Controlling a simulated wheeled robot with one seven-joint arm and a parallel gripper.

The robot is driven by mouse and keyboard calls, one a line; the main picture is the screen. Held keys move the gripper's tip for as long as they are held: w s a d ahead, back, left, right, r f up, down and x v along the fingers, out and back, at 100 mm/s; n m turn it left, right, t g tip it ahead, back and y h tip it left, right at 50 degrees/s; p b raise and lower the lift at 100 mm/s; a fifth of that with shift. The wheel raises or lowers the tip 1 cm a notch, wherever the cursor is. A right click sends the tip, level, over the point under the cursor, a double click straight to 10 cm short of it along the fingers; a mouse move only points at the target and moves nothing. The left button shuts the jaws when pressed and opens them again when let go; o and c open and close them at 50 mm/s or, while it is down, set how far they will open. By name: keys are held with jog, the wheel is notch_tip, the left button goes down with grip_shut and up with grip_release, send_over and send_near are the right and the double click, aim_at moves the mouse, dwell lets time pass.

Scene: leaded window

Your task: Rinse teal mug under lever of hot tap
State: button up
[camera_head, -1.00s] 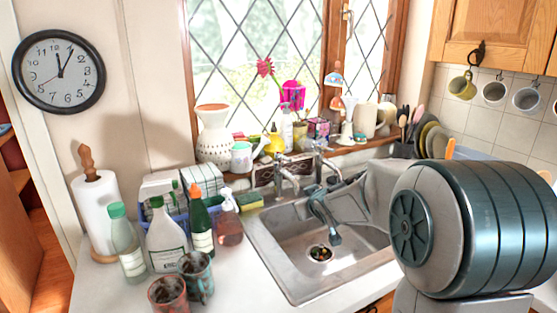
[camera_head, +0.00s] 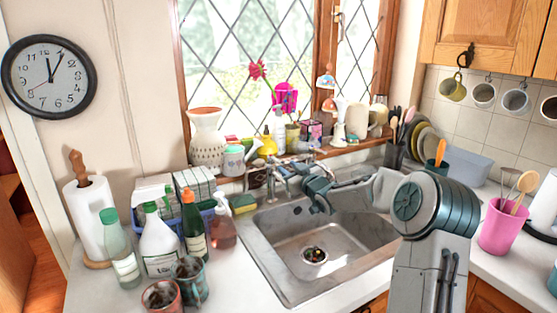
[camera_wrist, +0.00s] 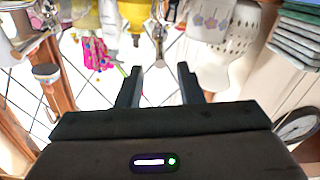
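The teal mug (camera_head: 189,280) stands upright on the counter left of the sink, close to a reddish mug (camera_head: 162,296). The metal taps (camera_head: 277,177) are at the back edge of the sink. My gripper (camera_head: 316,198) is over the back of the sink, just right of and in front of the taps. In the wrist view, which looks upside down, my gripper (camera_wrist: 160,72) has its two fingers apart with nothing held. A slim shiny shape lies beyond the gap; I cannot tell if it is a tap lever. My arm partly hides the right-hand tap.
Bottles, including a white one (camera_head: 161,243), stand behind the mugs. The sill holds a patterned vase (camera_head: 207,150) and several small items. A pink utensil cup (camera_head: 500,228) is on the right counter.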

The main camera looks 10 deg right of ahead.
aim_at(272, 157)
jog(key=p+x, duration=0.1)
jog(key=x, duration=0.6)
jog(key=shift+w+p, duration=0.15)
jog(key=shift+p, duration=0.15)
jog(key=shift+a, duration=0.1)
grip_shut()
